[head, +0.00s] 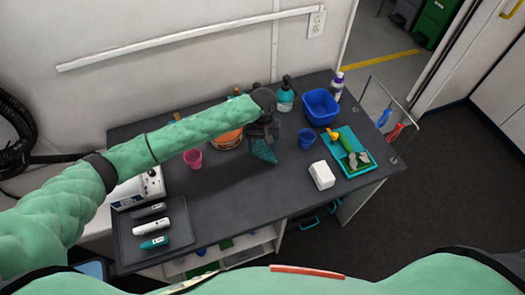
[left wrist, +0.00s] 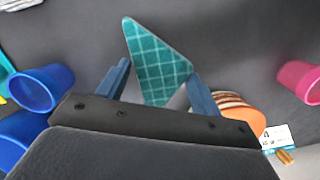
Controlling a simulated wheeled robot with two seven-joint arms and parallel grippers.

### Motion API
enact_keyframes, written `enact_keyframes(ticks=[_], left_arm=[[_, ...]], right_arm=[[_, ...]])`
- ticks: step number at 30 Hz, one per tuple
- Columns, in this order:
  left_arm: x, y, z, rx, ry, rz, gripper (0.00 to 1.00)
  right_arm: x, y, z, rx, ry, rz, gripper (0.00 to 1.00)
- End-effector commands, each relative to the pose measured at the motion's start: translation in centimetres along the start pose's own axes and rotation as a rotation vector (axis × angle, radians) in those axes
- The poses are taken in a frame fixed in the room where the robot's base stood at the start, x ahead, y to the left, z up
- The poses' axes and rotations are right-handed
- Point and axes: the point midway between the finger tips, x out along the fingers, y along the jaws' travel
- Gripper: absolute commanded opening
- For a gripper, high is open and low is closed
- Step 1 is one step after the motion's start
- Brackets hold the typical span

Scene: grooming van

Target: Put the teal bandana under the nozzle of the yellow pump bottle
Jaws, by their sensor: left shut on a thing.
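The teal bandana (head: 264,151), with a pale grid pattern, hangs from my left gripper (head: 264,138) over the middle of the dark table. In the left wrist view the bandana (left wrist: 155,65) shows as a triangle between the two blue fingers of my left gripper (left wrist: 159,76), which is shut on it. I cannot make out a whole yellow pump bottle. Small orange-yellow tips (head: 177,116) show just behind my left arm, which hides what is below them. My right gripper is not in view.
A teal bottle with a black top (head: 285,98), blue tub (head: 321,106), blue cup (head: 306,139), white block (head: 321,175) and teal tray (head: 371,169) stand right of the gripper. A pink cup (head: 193,158) and orange striped item (head: 227,139) stand left. The table's front middle is clear.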

Motion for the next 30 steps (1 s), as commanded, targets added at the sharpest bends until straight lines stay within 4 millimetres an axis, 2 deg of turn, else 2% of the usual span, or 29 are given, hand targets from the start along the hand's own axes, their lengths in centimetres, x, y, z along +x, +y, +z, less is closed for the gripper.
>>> enact_keyframes(ticks=[13, 21, 26, 27, 30], left_arm=[[4.0, 0.0, -0.6, 0.000, 0.000, 0.000, 0.40], [3.9, 0.0, -0.5, 0.000, 0.000, 0.000, 0.40], [4.0, 0.0, -0.5, 0.000, 0.000, 0.000, 0.40], [4.1, 0.0, -0.5, 0.000, 0.000, 0.000, 0.67], [4.1, 0.0, -0.6, 0.000, 0.000, 0.000, 0.87]], right_arm=[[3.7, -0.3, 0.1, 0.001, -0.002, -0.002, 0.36], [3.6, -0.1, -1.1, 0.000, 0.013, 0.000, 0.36], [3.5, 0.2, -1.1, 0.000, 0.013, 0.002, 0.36], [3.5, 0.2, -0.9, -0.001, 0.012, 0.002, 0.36], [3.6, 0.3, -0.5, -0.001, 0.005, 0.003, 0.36]])
